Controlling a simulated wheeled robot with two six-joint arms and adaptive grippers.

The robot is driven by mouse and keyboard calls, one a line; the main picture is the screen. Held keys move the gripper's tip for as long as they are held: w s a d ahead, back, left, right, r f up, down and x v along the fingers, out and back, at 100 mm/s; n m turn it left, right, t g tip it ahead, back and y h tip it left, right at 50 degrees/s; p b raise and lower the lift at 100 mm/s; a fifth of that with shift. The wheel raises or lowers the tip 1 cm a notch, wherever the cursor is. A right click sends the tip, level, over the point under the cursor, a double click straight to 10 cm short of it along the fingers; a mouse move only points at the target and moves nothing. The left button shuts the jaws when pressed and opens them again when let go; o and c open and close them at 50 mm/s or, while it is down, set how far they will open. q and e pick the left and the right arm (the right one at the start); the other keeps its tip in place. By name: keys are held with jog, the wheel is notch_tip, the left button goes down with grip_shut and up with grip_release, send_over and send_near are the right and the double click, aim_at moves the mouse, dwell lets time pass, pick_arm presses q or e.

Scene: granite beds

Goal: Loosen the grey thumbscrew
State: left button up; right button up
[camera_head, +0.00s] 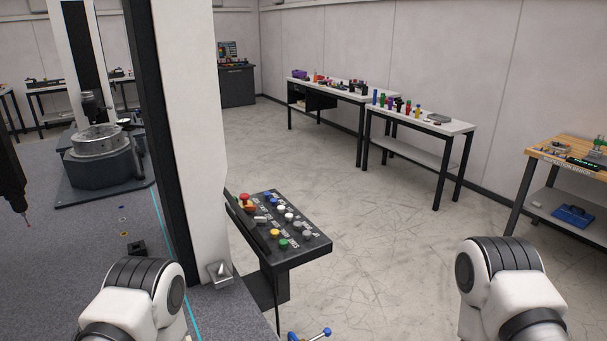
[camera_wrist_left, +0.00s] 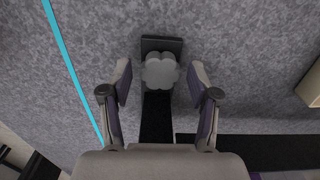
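The grey thumbscrew (camera_wrist_left: 160,71) is a round lobed knob in the left wrist view. It sits on a dark block (camera_wrist_left: 162,44) with a dark strip running down from it over speckled granite. My left gripper (camera_wrist_left: 160,83) is open, with one finger on either side of the thumbscrew and gaps to it on both sides. I cannot tell how far above it the fingertips are. In the head view only arm links show at the bottom, and neither gripper is in view there.
A cyan line (camera_wrist_left: 72,70) runs along the granite bed (camera_head: 75,265). A white column (camera_head: 190,130) and a button panel (camera_head: 283,225) stand right of it. A rotary table (camera_head: 97,165) is at the back left. Side tables (camera_head: 425,123) line the wall beyond open floor.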

pick_arm(q)
jog(key=shift+r, duration=0.15)
notch_tip(320, 180, up, 6)
jog(key=p, duration=0.5)
